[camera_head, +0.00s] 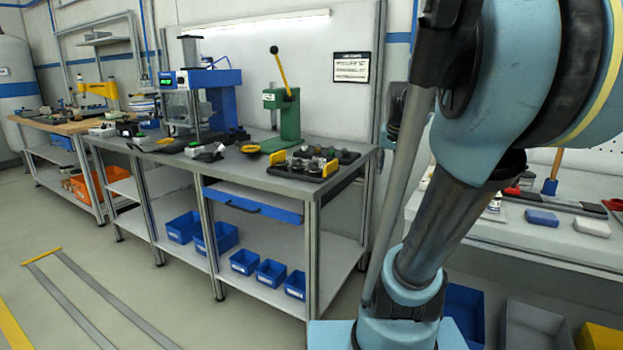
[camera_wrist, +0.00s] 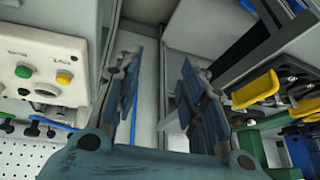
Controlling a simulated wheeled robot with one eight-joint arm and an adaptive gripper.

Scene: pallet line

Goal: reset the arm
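My gripper (camera_wrist: 161,65) shows in the wrist view with its two dark blue fingers apart and nothing between them. Beyond the fingers are a pale wall and a floor strip. In the head view my blue and grey arm (camera_head: 448,215) fills the right side, with its upper part cut off by the top edge. I cannot make out the fingers there.
A workbench (camera_head: 262,178) with a green lever press (camera_head: 283,115) stands left of my arm; blue bins (camera_head: 243,262) sit on its lower shelf. A second bench (camera_head: 560,240) is partly behind my arm. In the wrist view, a control box (camera_wrist: 45,70) is left, yellow handles (camera_wrist: 256,90) right. Open floor lies front left.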

